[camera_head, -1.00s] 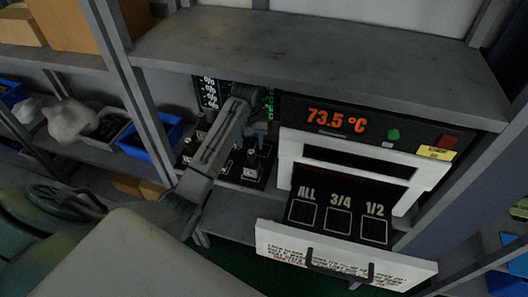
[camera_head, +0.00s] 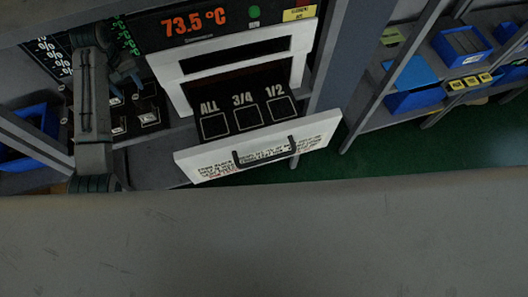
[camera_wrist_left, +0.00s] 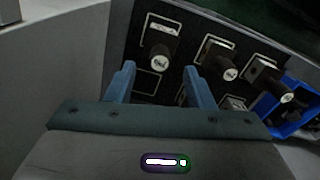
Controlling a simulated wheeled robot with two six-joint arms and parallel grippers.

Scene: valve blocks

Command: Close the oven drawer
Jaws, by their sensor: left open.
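The oven drawer (camera_head: 310,138) is pulled out below the oven in the head view. Its white front has a dark bar handle (camera_head: 265,157), and its black inside is marked ALL, 3/4 and 1/2. The oven (camera_head: 168,72) shows 73.5 °C in red. My left gripper (camera_head: 128,77) is left of the oven, over the black panel of valve blocks and apart from the drawer. In the left wrist view its two blue fingers (camera_wrist_left: 160,80) are spread with nothing between them. My right gripper is not in view.
Valve blocks (camera_wrist_left: 221,60) stand on the black panel (camera_wrist_left: 150,35) in front of my left fingers. A grey shelf post (camera_head: 338,65) rises right of the oven. Blue bins (camera_head: 415,100) sit on shelves at right. Green floor (camera_head: 390,160) is clear. A large grey surface hides the lower head view.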

